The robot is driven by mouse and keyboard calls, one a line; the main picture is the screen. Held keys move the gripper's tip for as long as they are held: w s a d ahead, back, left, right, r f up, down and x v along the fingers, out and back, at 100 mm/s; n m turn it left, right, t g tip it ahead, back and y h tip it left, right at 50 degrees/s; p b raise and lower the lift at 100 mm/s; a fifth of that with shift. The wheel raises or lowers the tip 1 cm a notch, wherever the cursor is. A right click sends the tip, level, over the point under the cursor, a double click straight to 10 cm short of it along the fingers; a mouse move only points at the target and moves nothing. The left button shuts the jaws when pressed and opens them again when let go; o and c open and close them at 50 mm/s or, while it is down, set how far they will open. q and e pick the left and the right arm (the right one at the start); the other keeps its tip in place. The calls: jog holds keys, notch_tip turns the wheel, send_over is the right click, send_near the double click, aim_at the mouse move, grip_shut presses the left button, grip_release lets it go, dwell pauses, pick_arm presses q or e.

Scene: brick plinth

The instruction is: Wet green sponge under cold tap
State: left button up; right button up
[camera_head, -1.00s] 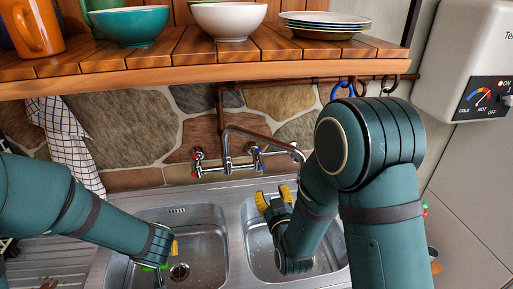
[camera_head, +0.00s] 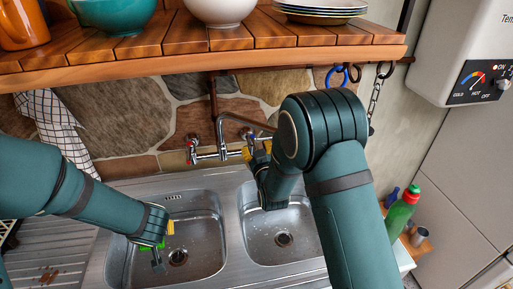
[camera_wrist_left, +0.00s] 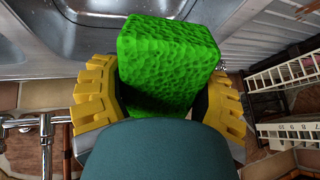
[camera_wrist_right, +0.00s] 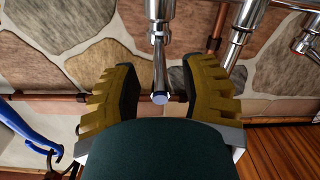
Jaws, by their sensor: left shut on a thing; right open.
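The green sponge (camera_wrist_left: 170,60) is between the yellow fingers of my left gripper (camera_wrist_left: 160,95), which is shut on it. In the head view the left gripper (camera_head: 160,246) is over the left basin, and only slivers of the sponge (camera_head: 147,244) show. My right gripper (camera_head: 257,150) is open at the blue-marked cold tap (camera_head: 247,134). The red-marked tap (camera_head: 192,150) is to the left.
The left basin (camera_head: 205,215) and right basin (camera_head: 300,240) look empty. A wooden shelf (camera_head: 130,65) with bowls and plates overhangs the taps. A green bottle (camera_head: 400,215) stands right of the sink. A checked towel (camera_head: 45,115) hangs at left. A water heater (camera_head: 450,50) is at right.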

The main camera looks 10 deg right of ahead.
jog(key=shift+w, duration=0.3)
grip_shut()
